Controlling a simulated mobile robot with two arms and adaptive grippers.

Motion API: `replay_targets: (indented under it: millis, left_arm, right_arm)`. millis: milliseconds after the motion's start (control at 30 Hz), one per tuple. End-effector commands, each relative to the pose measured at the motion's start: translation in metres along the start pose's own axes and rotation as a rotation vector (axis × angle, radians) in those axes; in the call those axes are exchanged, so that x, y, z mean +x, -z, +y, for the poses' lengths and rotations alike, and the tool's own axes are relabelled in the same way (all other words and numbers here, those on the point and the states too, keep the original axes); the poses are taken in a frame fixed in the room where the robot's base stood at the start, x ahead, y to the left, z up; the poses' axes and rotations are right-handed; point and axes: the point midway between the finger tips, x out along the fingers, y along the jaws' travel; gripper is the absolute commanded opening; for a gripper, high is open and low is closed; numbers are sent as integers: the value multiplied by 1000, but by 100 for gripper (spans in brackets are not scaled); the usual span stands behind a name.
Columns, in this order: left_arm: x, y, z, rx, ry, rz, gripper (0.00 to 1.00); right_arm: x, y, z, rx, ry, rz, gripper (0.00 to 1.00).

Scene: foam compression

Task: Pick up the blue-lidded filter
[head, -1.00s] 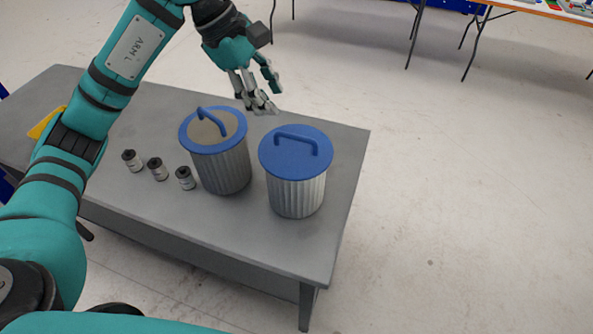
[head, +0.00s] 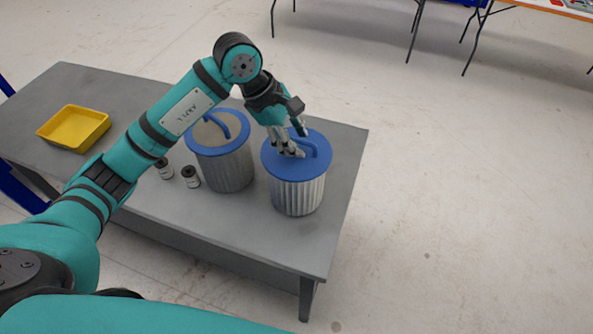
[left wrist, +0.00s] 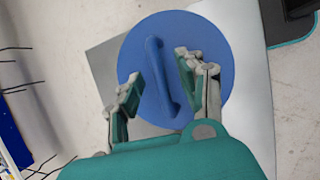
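The blue-lidded filter (head: 297,191) stands upright near the right end of the grey table. Its full blue lid has a raised blue handle (head: 319,146), and the lid also fills the middle of the left wrist view (left wrist: 213,50). My left gripper (head: 293,146) is just above the lid at the handle. In the left wrist view its fingers (left wrist: 158,82) are spread, one on each side of the handle (left wrist: 160,66), with gaps between. A second pleated filter (head: 228,168) with a blue rim and grey centre stands to its left. My right gripper is not in view.
Small black-capped canisters (head: 190,176) stand left of the second filter, partly behind my left arm. A yellow tray (head: 74,128) lies at the table's left. The table (head: 270,240) is bare in front of the filters.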

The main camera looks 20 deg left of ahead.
Motion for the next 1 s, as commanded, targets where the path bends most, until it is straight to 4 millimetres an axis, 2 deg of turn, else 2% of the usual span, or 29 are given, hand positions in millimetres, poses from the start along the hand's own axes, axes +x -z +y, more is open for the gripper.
replay_targets:
  millis: [100,400,1000]
  left_arm:
    - [0,0,0,0,0,0,38]
    - [0,0,0,0,0,0,0]
    - [-2,-1,1,1,-3,-2,0]
  right_arm:
    - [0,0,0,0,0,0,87]
    - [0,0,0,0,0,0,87]
    - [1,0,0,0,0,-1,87]
